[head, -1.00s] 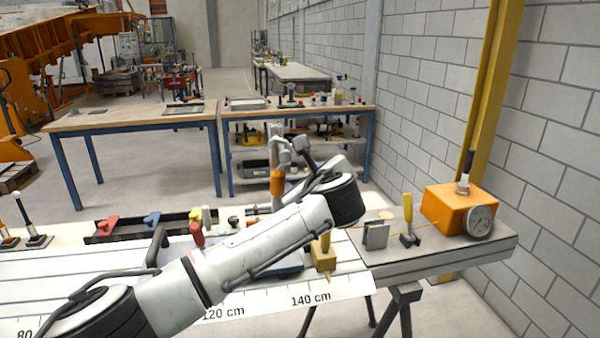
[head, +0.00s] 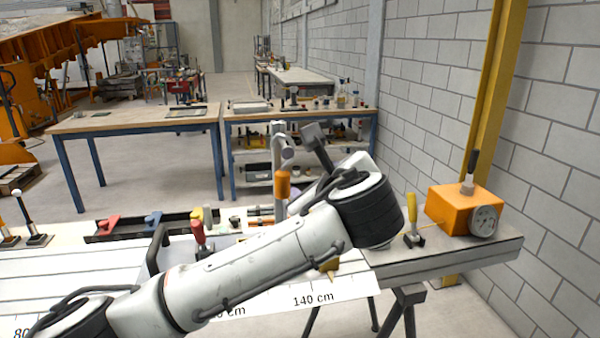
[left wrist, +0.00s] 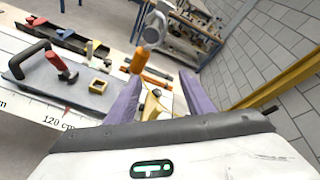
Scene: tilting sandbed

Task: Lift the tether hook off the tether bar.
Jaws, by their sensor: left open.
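An orange grip (head: 283,184) with a grey curved top (head: 284,152), which looks like the tether hook, hangs at a grey upright post (head: 276,135). I cannot make out the tether bar apart from this post and the hook's top. In the left wrist view the orange grip (left wrist: 135,60) and its grey top (left wrist: 153,28) lie beyond the fingers, nearer the left one. My left gripper (left wrist: 160,77) is open, with two purple fingers apart and nothing seen held between them. In the head view its fingers are mostly hidden behind my own forearm. My right gripper is not in view.
A black tray (head: 125,233) with coloured pieces lies behind the sandbed. A grey plate with a black handle (left wrist: 28,58) and a red-handled clamp (left wrist: 60,66) stand left of my fingers. An orange box with a gauge (head: 462,210) sits at right, near the wall.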

